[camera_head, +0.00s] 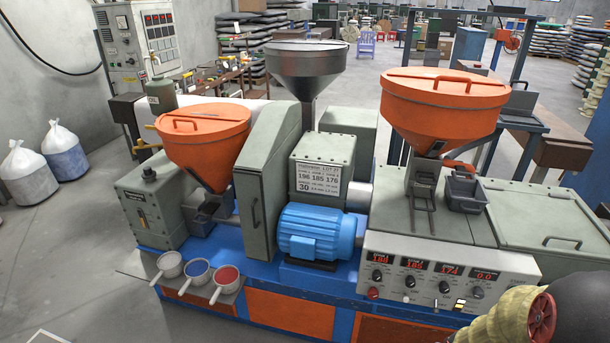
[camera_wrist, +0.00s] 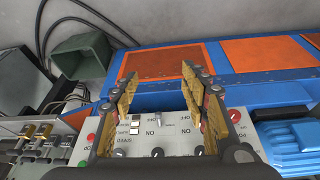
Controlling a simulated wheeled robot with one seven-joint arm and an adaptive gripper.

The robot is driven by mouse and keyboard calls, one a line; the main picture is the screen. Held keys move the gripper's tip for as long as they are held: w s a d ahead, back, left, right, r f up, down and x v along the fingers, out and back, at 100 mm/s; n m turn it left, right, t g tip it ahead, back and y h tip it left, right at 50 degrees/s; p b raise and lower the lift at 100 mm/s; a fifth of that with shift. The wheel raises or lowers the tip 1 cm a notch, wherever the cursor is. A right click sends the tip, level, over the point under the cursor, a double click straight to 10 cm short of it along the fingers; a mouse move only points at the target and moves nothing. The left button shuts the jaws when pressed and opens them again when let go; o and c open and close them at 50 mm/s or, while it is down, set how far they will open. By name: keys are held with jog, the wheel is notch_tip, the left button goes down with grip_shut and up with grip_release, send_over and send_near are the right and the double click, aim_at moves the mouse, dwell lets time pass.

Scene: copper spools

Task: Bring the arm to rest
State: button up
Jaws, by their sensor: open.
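My gripper (camera_wrist: 159,76) shows in the wrist view with its two yellow-padded fingers apart and nothing between them. A white control panel (camera_wrist: 165,140) with knobs and switches lies behind the fingers in that view. I cannot tell the gap between them and the panel. In the head view, a control panel with red displays (camera_head: 450,281) is on the machine's front right. The gripper's fingers cannot be made out clearly in the head view.
The machine carries orange hoppers (camera_head: 440,98), a grey hopper (camera_head: 306,62) and a blue motor (camera_head: 318,232). Three small pans (camera_head: 198,274) sit on a front-left shelf. White sacks (camera_head: 63,152) stand at left. A green bin (camera_wrist: 84,55) shows in the wrist view. Floor at front left is clear.

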jog(key=s+a+r+n, duration=0.1)
jog(key=s+a+r, duration=0.2)
jog(key=a+r, duration=0.3)
jog(key=s+a+r+n+t+y, duration=0.1)
jog(key=s+a+r, duration=0.3)
jog(key=r, duration=1.3)
jog(key=s+a+r+n+t, duration=0.1)
jog(key=s+a+r, duration=0.3)
jog(key=a+r, duration=0.5)
notch_tip(320, 180, up, 3)
jog(key=shift+s+f+n+y, duration=0.15)
jog(key=shift+n+y, duration=0.25)
jog(key=shift+n, duration=0.3)
